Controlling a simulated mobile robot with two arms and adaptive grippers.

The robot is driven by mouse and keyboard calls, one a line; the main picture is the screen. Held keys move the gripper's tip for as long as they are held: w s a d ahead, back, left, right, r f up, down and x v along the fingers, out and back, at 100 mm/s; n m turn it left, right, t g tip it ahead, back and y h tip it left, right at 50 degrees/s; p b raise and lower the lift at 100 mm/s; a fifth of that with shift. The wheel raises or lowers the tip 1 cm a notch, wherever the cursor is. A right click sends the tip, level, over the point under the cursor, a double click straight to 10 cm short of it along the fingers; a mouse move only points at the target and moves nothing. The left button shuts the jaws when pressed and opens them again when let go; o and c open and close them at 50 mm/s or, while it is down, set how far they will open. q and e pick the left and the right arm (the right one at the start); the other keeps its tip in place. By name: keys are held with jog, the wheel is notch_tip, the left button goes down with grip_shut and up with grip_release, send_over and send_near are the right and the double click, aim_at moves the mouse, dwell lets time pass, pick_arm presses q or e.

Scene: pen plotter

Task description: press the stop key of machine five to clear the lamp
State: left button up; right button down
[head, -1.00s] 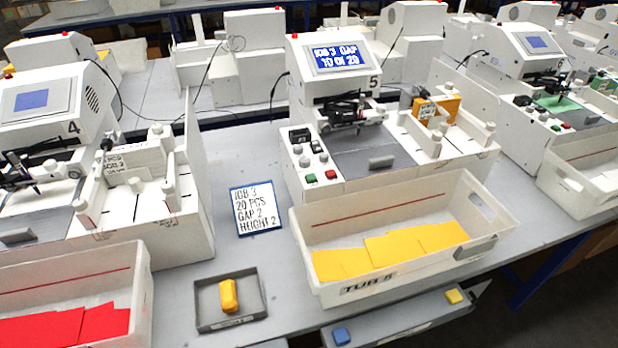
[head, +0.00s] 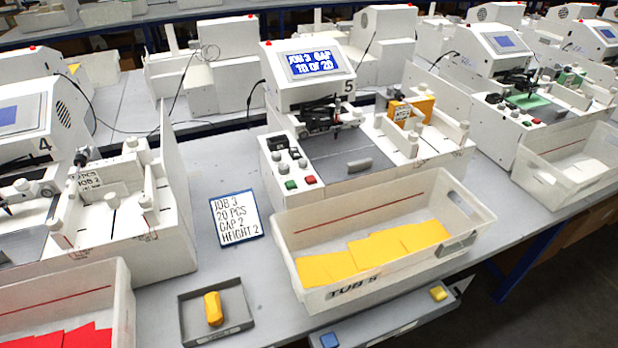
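Machine five (head: 308,90) is a white pen plotter in the middle of the head view, marked 5. Its blue screen (head: 316,64) reads "JOB 3 GAP 10 OF 20". A small red lamp (head: 267,43) sits on top of its housing. On its front left panel are a green key (head: 291,184) and a red key (head: 310,180), with several dark and white controls behind them. I cannot read any labels on the keys. Neither of my grippers is in view.
Tub 5 (head: 283,232), holding yellow cards (head: 375,252), stands in front of machine five. A job card (head: 236,218) and a grey tray (head: 190,320) with a yellow object (head: 213,309) lie left of it. Machine four (head: 120,200) stands left. Bare table shows between the machines.

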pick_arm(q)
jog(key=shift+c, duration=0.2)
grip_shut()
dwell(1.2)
